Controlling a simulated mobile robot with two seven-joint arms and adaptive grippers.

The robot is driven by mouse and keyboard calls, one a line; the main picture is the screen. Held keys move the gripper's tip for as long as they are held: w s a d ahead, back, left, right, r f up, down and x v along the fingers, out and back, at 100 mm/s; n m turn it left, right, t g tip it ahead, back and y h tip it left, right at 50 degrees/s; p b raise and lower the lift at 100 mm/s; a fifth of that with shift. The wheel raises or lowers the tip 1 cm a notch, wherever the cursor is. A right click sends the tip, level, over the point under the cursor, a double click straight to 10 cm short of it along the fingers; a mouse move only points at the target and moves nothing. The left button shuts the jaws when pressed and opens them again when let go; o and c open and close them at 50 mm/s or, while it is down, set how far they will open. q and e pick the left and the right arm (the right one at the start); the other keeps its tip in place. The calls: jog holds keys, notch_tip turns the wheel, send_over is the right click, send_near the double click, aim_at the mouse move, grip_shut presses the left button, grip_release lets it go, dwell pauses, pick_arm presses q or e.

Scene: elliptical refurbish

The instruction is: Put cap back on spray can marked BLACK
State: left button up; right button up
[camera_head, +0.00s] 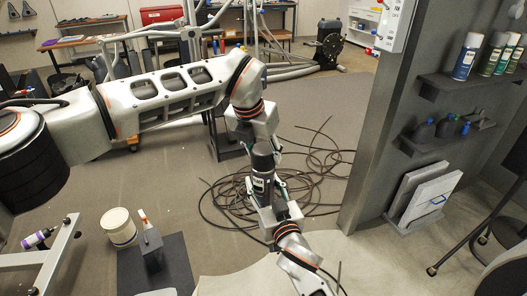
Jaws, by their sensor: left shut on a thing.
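The spray can (261,179) is dark with a pale label and stands upright between my two grippers. A dark cap (262,153) is at its upper end; I cannot tell whether it is fully seated. My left gripper (266,142) comes down from above and behind, shut on the cap, its fingers partly hidden. My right gripper (267,190) comes up from the lower right, with fingers at both sides of the can's lower part. Its grip is too small to judge.
Black cable coils (225,205) lie on the floor behind the grippers. A grey pillar (375,150) and shelves with several spray cans (467,56) stand at right. A white tub (119,227) and a dark mat (172,268) are at lower left, with a pale table surface (235,284) below.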

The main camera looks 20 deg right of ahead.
pick_arm(q)
jog(key=shift+f, duration=0.4)
dwell(0.7)
jog(key=o, duration=1.9)
jog(key=shift+r, duration=0.1)
jog(key=shift+v, duration=3.4)
jog(key=shift+s, duration=0.1)
